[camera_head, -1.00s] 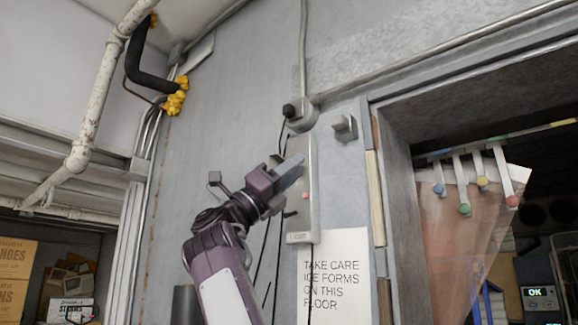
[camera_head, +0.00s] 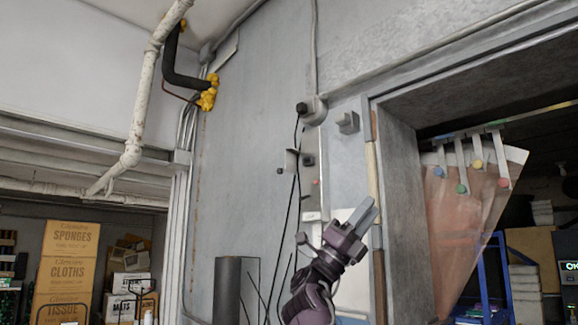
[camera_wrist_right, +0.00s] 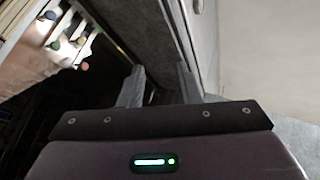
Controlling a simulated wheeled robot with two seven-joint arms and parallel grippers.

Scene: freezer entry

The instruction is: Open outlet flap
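A narrow grey wall panel (camera_head: 310,175) is fixed left of the doorway in the head view. It carries a small red light and a label at its bottom. My left gripper is not in view.
A socket box with a dark plug (camera_head: 312,108) and hanging black cables are above and beside the panel. A grey switch box (camera_head: 348,122) sits to its right. The doorway frame (camera_head: 405,200) and strip curtain (camera_head: 470,210) are at the right. Stacked cartons (camera_head: 68,262) stand left.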

